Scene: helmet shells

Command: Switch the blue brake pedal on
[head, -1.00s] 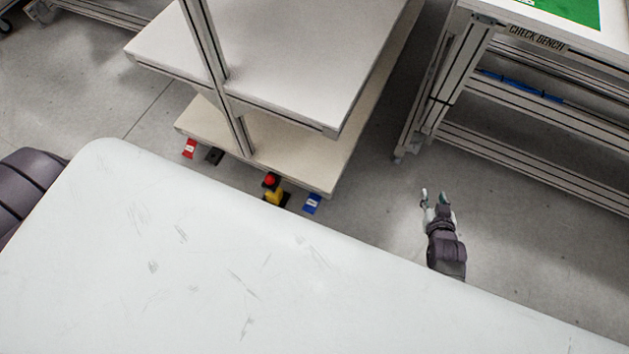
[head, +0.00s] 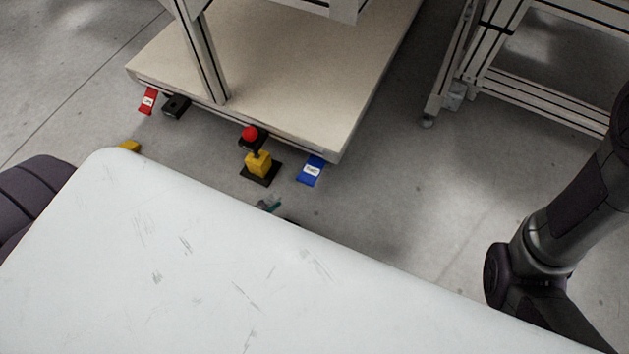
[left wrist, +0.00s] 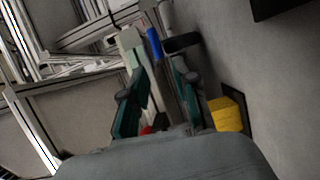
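The blue pedal (head: 311,170) lies on the floor at the front right corner of the low beige shelf in the head view. Its label is too small to read. A blue patch (left wrist: 154,42) shows beyond the fingers in the left wrist view. My left gripper (head: 268,204) shows only as a small teal tip above the white surface's edge, below and left of the pedal and apart from it. In the left wrist view its teal fingers (left wrist: 158,85) are spread, with no object clearly held. My right gripper is out of view; a dark arm link of mine is at the right.
A black pedal (head: 176,106) and red pedal (head: 148,100) lie farther left. The beige shelf (head: 290,85) overhangs close behind. Open floor lies right of the blue pedal, before the bench frame (head: 545,95).

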